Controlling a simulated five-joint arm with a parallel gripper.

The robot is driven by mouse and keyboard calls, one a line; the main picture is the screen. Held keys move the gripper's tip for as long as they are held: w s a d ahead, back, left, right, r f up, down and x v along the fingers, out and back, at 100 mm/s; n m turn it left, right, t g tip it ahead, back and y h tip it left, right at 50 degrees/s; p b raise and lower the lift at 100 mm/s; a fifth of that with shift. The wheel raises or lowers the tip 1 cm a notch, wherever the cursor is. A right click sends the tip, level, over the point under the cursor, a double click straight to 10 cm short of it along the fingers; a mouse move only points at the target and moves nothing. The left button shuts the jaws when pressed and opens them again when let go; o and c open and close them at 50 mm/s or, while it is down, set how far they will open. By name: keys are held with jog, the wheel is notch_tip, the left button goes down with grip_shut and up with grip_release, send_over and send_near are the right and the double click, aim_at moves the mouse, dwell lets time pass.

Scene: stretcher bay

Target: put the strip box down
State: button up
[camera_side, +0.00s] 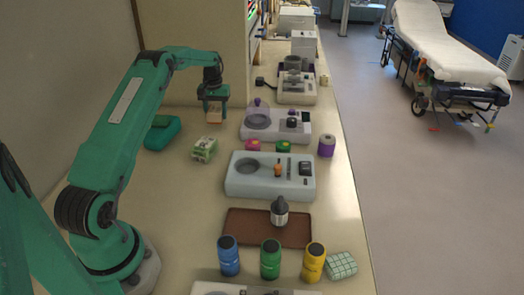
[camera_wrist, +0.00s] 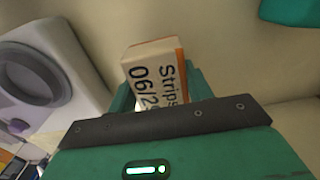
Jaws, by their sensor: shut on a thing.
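The strip box (camera_wrist: 155,72) is a small cream box with an orange edge, marked "Strips" and "06/2…" in the wrist view. In the side view the strip box (camera_side: 214,114) hangs below my gripper (camera_side: 214,100). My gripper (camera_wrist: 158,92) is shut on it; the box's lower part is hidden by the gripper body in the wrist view. The box appears held above the counter (camera_side: 185,215), left of the white device with a clear round cover (camera_side: 262,118). I cannot tell its exact height.
Pink (camera_side: 253,145) and green (camera_side: 284,146) round items sit before the device. Three bottles (camera_side: 270,259) and a brown tray (camera_side: 245,228) are nearer. Counter left of the tray is clear.

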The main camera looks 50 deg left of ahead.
aim_at(216, 119)
jog(key=shift+f, duration=1.55)
jog(key=o, duration=1)
jog(key=shift+f, duration=0.15)
jog(key=shift+c, duration=0.2)
notch_tip(216, 119, up, 12)
jog(key=shift+r, duration=0.15)
